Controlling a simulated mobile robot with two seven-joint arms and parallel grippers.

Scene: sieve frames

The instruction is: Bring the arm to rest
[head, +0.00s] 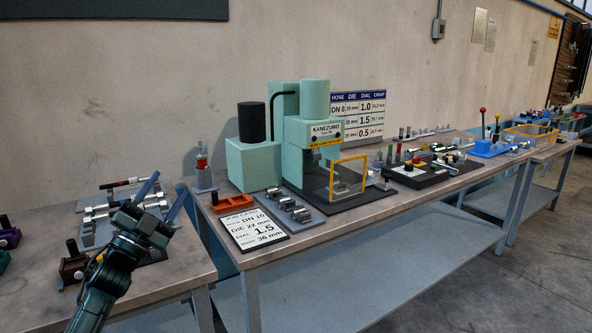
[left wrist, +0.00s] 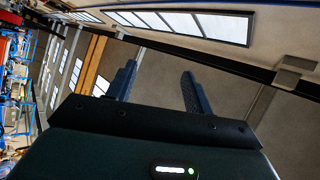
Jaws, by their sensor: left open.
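My left gripper (head: 160,193) is at the lower left of the head view, over the left table. Its two blue fingers are spread apart, with nothing between them. In the left wrist view its fingers (left wrist: 158,88) also stand apart, with the wall and windows behind them. The dark left arm comes up from the bottom edge of the head view. My right gripper does not show in either view.
The left table (head: 175,285) holds metal parts (head: 95,215) close behind the gripper. Open floor (head: 520,280) lies at the right.

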